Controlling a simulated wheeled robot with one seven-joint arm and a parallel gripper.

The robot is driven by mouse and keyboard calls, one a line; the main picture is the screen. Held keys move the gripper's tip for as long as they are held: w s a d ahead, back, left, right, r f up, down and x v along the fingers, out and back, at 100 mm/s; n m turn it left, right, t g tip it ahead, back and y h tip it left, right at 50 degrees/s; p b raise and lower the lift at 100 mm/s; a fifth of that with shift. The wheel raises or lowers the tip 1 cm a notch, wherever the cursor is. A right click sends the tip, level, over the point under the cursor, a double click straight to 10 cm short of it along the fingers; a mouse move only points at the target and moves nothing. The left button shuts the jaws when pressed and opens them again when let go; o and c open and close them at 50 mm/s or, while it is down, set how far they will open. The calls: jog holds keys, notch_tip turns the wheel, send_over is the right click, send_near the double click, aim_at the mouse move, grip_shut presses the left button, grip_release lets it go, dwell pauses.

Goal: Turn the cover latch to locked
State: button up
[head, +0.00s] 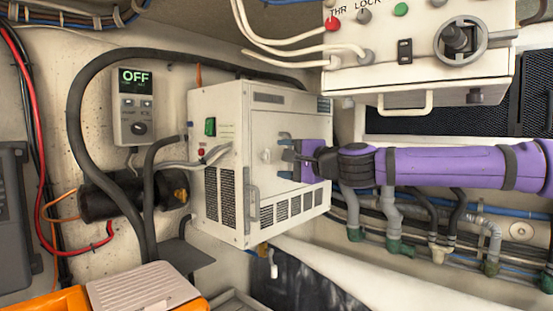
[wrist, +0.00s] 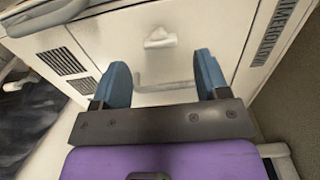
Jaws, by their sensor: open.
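The cover latch (head: 266,155) is a small pale knob on the front cover panel of a white box unit (head: 231,213). In the wrist view the latch (wrist: 160,38) shows as a light, wide tab with a darker recess under it. My gripper (head: 288,156) reaches in from the right and stands just in front of the panel, beside the latch. In the wrist view its two blue fingers (wrist: 160,85) are spread apart with nothing between them. The latch lies beyond the fingertips and appears untouched. No lock marking is readable near it.
A control panel (head: 415,70) with knobs and a handle hangs above my arm. A grey display box (head: 132,108) reading OFF is on the left wall. Black hoses (head: 72,120) loop beside the unit. Pipes (head: 395,215) run below my arm. An orange case (head: 60,302) sits at lower left.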

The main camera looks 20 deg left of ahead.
jog(key=v, duration=0.6)
jog(key=shift+s+d, duration=0.15)
jog(key=shift+d, duration=0.1)
